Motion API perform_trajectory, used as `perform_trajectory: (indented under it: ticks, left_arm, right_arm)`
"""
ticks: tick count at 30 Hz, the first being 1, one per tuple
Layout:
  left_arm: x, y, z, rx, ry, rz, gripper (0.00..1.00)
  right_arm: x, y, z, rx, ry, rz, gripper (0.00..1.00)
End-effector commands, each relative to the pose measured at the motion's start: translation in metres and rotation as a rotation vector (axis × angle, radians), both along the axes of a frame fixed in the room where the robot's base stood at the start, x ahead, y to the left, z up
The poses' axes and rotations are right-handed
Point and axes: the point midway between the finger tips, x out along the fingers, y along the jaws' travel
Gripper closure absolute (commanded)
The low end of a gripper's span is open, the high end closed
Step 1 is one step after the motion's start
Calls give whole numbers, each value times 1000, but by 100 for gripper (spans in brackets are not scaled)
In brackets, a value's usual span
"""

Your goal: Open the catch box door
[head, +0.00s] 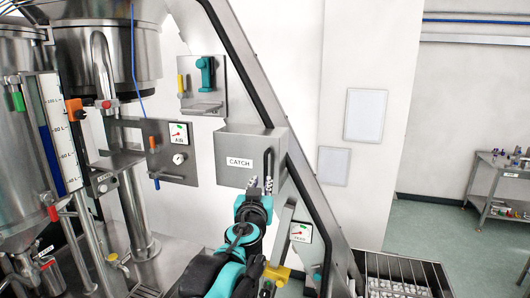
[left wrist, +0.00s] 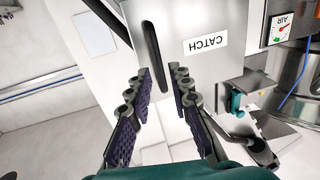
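The catch box (head: 225,143) is a grey metal box with a white CATCH label, fixed to the slanted frame. Its front appears closed, with a dark upright slot or handle (head: 268,164) near the right edge. In the left wrist view the box (left wrist: 200,75) appears upside down, with the dark slot or handle (left wrist: 154,43) ahead of the fingers. My left gripper (head: 261,183) is just below and in front of that slot in the head view. Its two fingers (left wrist: 160,76) are apart with nothing between them. Contact with the box cannot be told. My right gripper is out of view.
The slanted dark-edged frame (head: 239,58) runs beside the box. An AIR gauge panel (head: 179,150) and a teal-handled bracket (head: 204,78) are to the left and above. A lower gauge (head: 300,232) and a metal bin (head: 437,275) are at right.

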Motion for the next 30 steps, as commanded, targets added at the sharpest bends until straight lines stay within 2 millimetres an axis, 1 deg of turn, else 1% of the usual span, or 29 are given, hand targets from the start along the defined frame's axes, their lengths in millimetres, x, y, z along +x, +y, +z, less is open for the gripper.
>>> perform_trajectory:
  ticks: [1,5,12,15,18,22,29,30]
  left_arm:
    - [2,-3,5,2,-2,-7,80]
    - [13,-6,4,0,-4,-10,80]
    - [51,-10,4,0,-3,-8,80]
    - [64,-11,4,0,-3,-8,80]
    - [73,-12,4,0,-3,-8,80]
    - [78,-13,3,0,-3,-8,80]
    - [79,-13,3,0,-3,-8,80]
    - [79,-13,3,0,-3,-8,90]
  right_arm:
    - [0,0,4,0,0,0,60]
    - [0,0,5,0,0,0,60]
    - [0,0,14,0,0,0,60]
    - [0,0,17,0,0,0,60]
    - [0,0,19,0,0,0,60]
    - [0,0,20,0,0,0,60]
    - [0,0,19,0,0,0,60]
    - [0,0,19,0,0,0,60]
